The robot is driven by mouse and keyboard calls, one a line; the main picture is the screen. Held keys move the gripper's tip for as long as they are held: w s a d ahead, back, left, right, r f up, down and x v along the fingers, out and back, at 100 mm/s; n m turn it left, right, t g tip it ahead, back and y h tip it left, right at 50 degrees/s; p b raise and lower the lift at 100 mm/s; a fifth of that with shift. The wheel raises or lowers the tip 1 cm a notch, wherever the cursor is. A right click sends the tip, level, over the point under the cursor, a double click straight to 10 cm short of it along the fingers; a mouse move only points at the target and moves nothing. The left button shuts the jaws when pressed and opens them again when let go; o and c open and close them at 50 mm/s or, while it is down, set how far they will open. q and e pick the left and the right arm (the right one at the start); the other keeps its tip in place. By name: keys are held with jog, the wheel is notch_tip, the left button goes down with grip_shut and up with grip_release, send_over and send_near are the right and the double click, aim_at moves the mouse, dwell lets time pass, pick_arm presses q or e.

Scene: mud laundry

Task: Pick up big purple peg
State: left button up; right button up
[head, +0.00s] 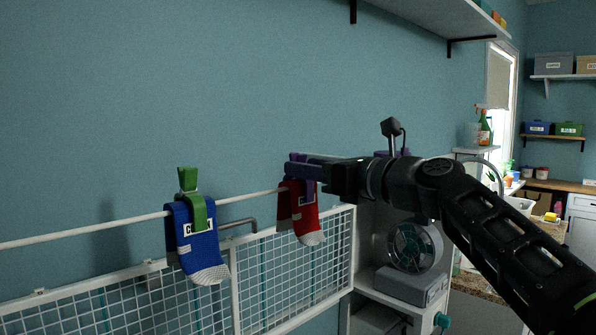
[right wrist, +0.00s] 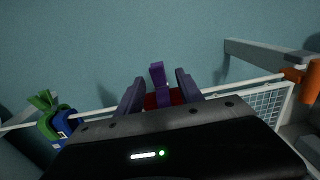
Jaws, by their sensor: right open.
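The big purple peg (right wrist: 157,80) stands upright on the white drying rail, clipped over a red sock (head: 304,212). In the head view the peg (head: 309,187) is partly hidden by my right gripper (head: 300,164). My right gripper (right wrist: 158,88) is open, with one dark finger on each side of the peg in the right wrist view. I see a gap between the peg and each finger there. The red sock shows only a little behind the gripper body in that view. My left gripper is in neither view.
A blue sock (head: 195,245) with a green peg (head: 189,190) hangs left on the rail (head: 110,226). A white wire rack (head: 270,275) is below, against the blue wall. A fan (head: 412,247) stands behind my right arm. An orange object (right wrist: 311,82) is at the wrist view's right.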

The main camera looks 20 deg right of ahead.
jog(key=x, duration=0.3)
jog(key=shift+s, duration=0.1)
dwell(0.4)
grip_shut()
dwell(0.5)
